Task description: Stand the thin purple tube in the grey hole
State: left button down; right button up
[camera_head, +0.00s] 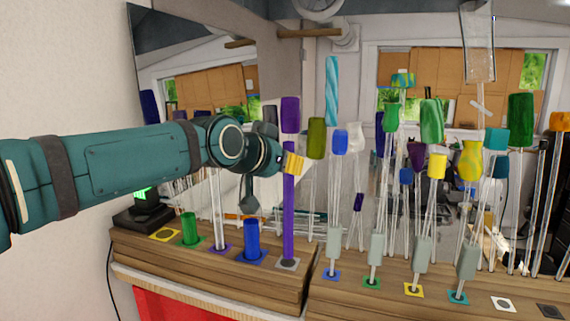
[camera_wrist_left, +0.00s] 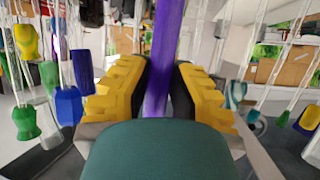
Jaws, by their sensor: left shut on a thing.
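The thin purple tube (camera_head: 289,205) stands upright at the front left of the wooden bench. My left gripper (camera_head: 291,163) is shut on its upper part, and the tube also shows between the yellow finger pads in the left wrist view (camera_wrist_left: 163,60). The tube's lower end meets the grey square with the hole (camera_head: 293,266). I cannot tell how deep the end sits in the hole. A wider purple block (camera_head: 290,114) shows above the gripper; I cannot tell whether it belongs to the tube. My right gripper is not in view.
A blue tube (camera_head: 251,238), a clear tube (camera_head: 218,215) and a green tube (camera_head: 190,228) stand left of the purple one. Many glass rods with coloured ends crowd the right side. A dark gap splits the wooden bench (camera_head: 170,258) right of the grey square.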

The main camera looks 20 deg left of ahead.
aim_at(285, 196)
pick_arm(q)
jog(key=shift+f+b, duration=1)
jog(key=shift+f, duration=0.2)
jog(key=shift+f+b, duration=1.75)
jog(key=shift+f, duration=0.5)
jog(key=c, duration=0.9)
grip_release()
jog(key=shift+s, duration=0.1)
